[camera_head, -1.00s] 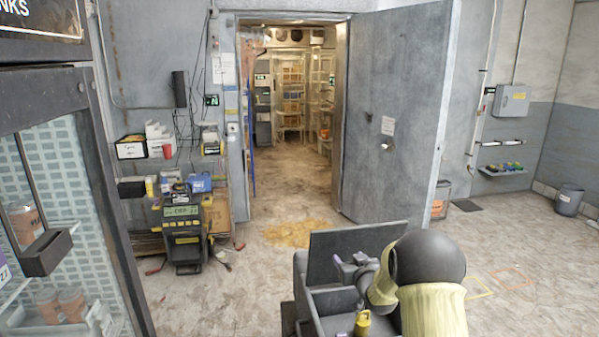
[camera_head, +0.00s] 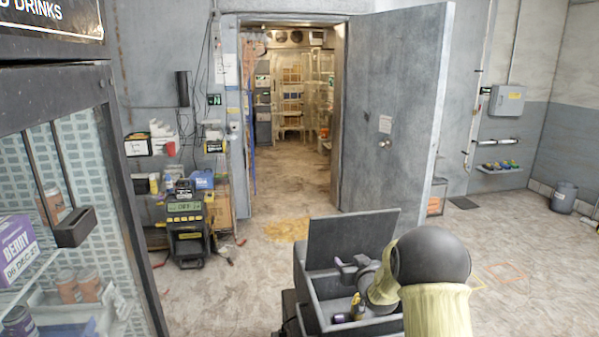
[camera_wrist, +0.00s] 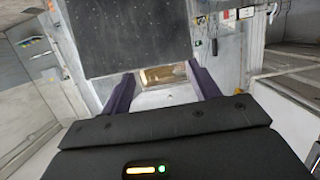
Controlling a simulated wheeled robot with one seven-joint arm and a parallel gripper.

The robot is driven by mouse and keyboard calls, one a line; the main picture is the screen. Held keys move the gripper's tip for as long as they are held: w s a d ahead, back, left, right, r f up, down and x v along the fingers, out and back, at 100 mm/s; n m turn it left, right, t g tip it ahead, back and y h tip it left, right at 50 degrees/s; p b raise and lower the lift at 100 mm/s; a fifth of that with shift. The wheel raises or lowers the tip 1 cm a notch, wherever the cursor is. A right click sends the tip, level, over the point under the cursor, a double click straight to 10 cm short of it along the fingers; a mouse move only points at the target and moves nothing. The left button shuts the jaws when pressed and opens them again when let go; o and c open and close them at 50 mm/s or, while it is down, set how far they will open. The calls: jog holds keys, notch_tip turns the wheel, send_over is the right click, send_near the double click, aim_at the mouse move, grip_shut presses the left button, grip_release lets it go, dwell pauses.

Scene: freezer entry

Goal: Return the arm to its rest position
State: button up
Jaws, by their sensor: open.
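My arm, with a yellowish sleeve and a dark round joint, is folded low at the bottom right of the head view. My gripper (camera_head: 352,268) is small there, above a grey box and in front of its raised lid (camera_head: 352,238). In the wrist view my gripper (camera_wrist: 163,90) has two purple fingers spread apart, with nothing between them. The grey box (camera_head: 312,300) holds a small yellow item (camera_head: 357,306) and a dark purplish item (camera_head: 341,318); the arm hides part of its inside.
A glass-fronted drinks cabinet (camera_head: 110,190) stands close on the left. A freezer door (camera_head: 390,110) stands open beside a lit doorway. A black-and-yellow machine (camera_head: 186,228) stands left of the doorway. The floor (camera_head: 520,235) at the right is largely clear.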

jog(key=s+f+g+b, duration=0.1)
jog(key=s+f+g, duration=0.1)
jog(key=s, duration=0.3)
jog(key=s+f+m+g+h+b, duration=0.1)
jog(key=s+f+g+b, duration=0.1)
jog(key=s, duration=0.3)
jog(key=s+d+f+g+h+b, duration=0.1)
jog(key=s+b, duration=0.1)
jog(key=s, duration=0.3)
jog(key=shift+s+f+g, duration=0.35)
jog(key=shift+f+g, duration=0.05)
jog(key=s+f+g+b, duration=0.2)
jog(key=s+g, duration=0.1)
jog(key=s, duration=0.8)
jog(key=s+f+m+g+b, duration=0.1)
jog(key=s+f+g+b, duration=0.1)
jog(key=s, duration=1)
jog(key=shift+a+f+g+h, duration=0.3)
jog(key=shift+a+f+g, duration=0.15)
jog(key=shift+f+g, duration=0.3)
